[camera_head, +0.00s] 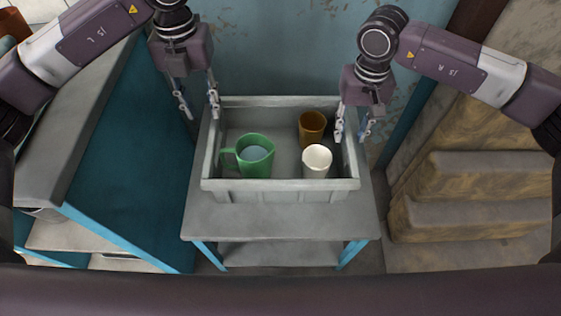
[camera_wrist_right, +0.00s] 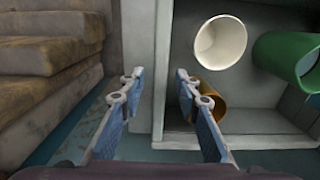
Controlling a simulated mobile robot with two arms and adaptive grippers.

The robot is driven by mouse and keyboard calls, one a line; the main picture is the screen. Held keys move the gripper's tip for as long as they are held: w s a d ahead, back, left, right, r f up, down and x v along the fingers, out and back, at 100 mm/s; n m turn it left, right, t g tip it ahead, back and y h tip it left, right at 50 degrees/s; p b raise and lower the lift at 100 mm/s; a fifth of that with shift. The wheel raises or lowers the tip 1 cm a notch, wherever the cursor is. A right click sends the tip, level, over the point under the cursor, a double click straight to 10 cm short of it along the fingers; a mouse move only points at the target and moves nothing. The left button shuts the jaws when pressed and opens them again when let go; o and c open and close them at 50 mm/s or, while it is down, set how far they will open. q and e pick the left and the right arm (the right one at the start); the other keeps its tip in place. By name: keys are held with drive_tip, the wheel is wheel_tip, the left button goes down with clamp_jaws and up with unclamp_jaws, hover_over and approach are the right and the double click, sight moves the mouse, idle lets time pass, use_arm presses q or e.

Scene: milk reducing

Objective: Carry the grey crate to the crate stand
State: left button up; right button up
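The grey crate (camera_head: 280,184) sits on a small grey-topped stand (camera_head: 280,219) with blue legs. It holds a green mug (camera_head: 256,158), a brown cup (camera_head: 312,125) and a white cup (camera_head: 317,160). My left gripper (camera_head: 199,112) is open at the crate's left wall, one finger on each side of it. My right gripper (camera_head: 351,132) is open at the right wall, one finger inside and one outside. In the right wrist view, the open fingers (camera_wrist_right: 155,90) straddle the crate wall, with the brown cup beside the inner finger. Contact with the wall cannot be told.
A grey counter with a blue side (camera_head: 130,170) stands close on the left. Brown stone-like steps (camera_head: 470,190) stand on the right. A worn blue wall (camera_head: 290,50) is behind the crate. The stand's front top strip is bare.

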wheel_tip(320, 180, up, 10)
drive_tip(key=shift+f, duration=0.2)
drive_tip(key=shift+s+f, duration=0.1)
idle(0.5)
